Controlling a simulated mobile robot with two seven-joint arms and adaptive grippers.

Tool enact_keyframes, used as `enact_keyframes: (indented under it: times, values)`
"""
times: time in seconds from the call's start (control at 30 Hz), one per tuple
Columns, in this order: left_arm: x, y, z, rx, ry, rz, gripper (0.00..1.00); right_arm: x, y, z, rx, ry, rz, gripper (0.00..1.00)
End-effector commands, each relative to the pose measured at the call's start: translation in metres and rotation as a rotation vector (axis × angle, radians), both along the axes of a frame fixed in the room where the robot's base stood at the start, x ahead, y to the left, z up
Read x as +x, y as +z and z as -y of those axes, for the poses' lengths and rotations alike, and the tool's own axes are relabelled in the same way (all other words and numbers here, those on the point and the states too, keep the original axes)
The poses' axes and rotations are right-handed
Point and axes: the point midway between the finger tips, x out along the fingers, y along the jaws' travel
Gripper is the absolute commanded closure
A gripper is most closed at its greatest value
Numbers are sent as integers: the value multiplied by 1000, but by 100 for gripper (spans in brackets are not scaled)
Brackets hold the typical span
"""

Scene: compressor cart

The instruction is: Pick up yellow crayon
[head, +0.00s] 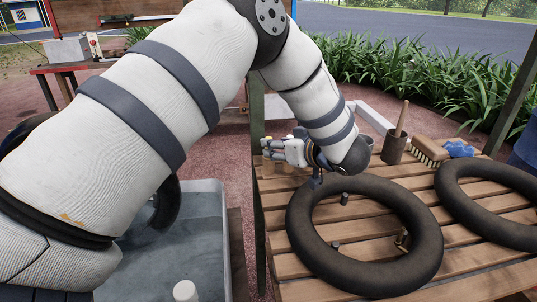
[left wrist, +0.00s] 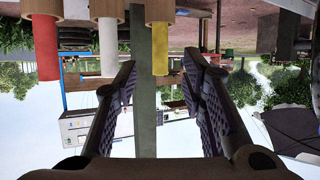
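The left wrist view is upside down. In it the yellow crayon (left wrist: 160,50) stands in a wooden holder (left wrist: 160,12), in line with the gap between my left fingertips (left wrist: 160,64). My left gripper is open, with a finger on each side of the crayon's line; neither finger touches it. I cannot tell how far the crayon is beyond the tips. In the head view my left gripper (head: 275,148) reaches to the left over the far left corner of the slatted table. The crayon is not clear there. My right gripper is not in view.
A red crayon (left wrist: 47,55) and a white crayon (left wrist: 107,48) stand in similar holders beside the yellow one. On the slatted table (head: 470,218) are two black tyres (head: 300,225) (head: 449,188), a brown cup (head: 394,149), a brush (head: 425,154) and a blue cloth (head: 458,149). A grey water tub (head: 222,235) stands left.

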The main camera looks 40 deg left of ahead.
Motion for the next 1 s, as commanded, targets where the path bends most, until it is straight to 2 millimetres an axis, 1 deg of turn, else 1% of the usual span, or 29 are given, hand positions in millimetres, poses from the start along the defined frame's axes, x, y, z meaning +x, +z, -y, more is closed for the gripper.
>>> enact_keyframes:
  times: [0.07, 0.17, 0.2, 0.3, 0.47, 0.5, 0.57, 0.6, 0.67, 1.0]
  values:
    - [2, -2, -8, 1, 3, 1, 63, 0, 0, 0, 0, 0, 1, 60]
    - [6, -6, -25, 1, 4, 1, 63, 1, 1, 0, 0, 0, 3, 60]
    - [8, -10, -32, 1, 3, 0, 63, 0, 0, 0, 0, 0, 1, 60]
    - [12, -16, -46, 0, 3, 0, 63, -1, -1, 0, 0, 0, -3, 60]
    - [13, -16, -47, 1, 0, 1, 63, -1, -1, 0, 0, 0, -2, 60]
    - [13, -16, -46, 1, 0, 1, 65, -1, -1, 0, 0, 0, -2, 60]
    - [13, -15, -46, 1, 0, 1, 79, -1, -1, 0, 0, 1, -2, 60]
    - [13, -15, -46, 1, 0, 1, 88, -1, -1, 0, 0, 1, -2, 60]
    - [13, -15, -46, 1, 0, 1, 100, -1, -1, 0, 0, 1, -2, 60]
    - [13, -14, -46, 1, 1, 2, 100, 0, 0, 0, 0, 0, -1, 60]
